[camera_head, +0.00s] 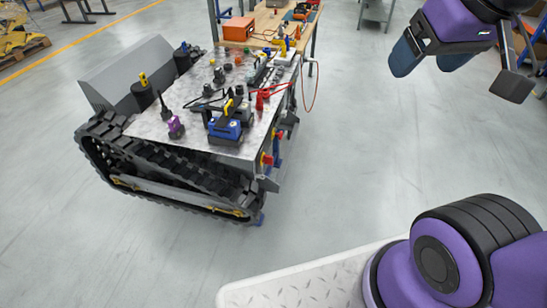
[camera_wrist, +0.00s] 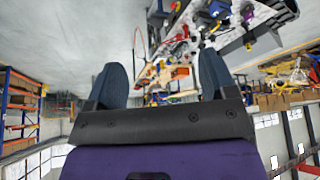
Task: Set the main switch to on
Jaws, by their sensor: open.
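The tracked carrier (camera_head: 165,168) stands left of centre in the head view, with a grey top plate crowded with parts. On its near right end face is a small red and yellow rotary-looking fitting (camera_head: 266,160), with another red one (camera_head: 280,134) just above it. Either could be the main switch; its setting is too small to read. My gripper (camera_head: 425,68) is open and empty at the upper right, in the air well away from the carrier. In the wrist view my gripper (camera_wrist: 162,62) has its two dark fingers apart, and the carrier shows upside down at the upper right.
A wooden workbench (camera_head: 268,22) with an orange box (camera_head: 238,29) stands behind the carrier. Loose red cables (camera_head: 275,88) lie at the carrier's right edge, and one hangs beside it. The floor (camera_head: 345,150) right of the carrier is clear.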

